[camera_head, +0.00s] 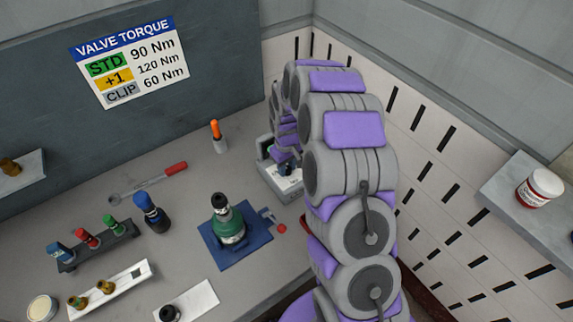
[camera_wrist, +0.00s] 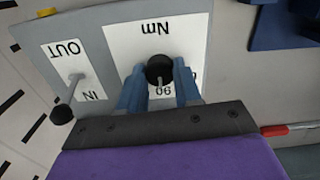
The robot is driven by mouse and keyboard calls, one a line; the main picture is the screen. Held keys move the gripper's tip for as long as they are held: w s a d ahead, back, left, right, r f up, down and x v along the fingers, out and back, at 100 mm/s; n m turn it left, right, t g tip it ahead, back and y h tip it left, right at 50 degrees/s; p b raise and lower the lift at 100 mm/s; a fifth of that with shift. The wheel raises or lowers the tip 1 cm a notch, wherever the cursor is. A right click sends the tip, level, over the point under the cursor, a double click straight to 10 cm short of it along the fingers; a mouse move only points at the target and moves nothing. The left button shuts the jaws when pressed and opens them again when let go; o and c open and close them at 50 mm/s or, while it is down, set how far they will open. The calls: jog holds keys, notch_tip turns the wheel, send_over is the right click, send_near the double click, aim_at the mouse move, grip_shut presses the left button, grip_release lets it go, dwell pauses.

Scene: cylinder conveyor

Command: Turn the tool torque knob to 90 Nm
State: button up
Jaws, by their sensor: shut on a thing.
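The torque tool (camera_head: 283,187) is a grey box at the back of the bench, mostly hidden behind my arm in the head view. Its black round torque knob (camera_wrist: 160,68) sits on a white dial plate (camera_wrist: 125,38) marked "Nm", seen upside down in the wrist view. A pale pointer line on the knob points toward the "90" mark (camera_wrist: 164,91); the exact alignment is hard to tell. My gripper (camera_wrist: 160,80) has its two blue fingers shut on the knob, one on each side. Other numbers on the dial are mostly hidden by the fingers.
A lever (camera_wrist: 66,100) with a black end stands beside the knob on an IN/OUT plate (camera_wrist: 60,60). A blue mat (camera_head: 247,246) with a green-black valve (camera_head: 229,226) lies left of the box. A torque sign (camera_head: 130,62) on the wall reads STD 90 Nm.

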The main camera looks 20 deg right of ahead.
jog(key=shift+w+n, duration=0.1)
jog(key=shift+n, duration=0.3)
jog(key=o, duration=1)
jog(key=shift+o, duration=0.2)
notch_tip(320, 180, up, 17)
jog(key=p, duration=0.1)
jog(key=shift+r, duration=0.15)
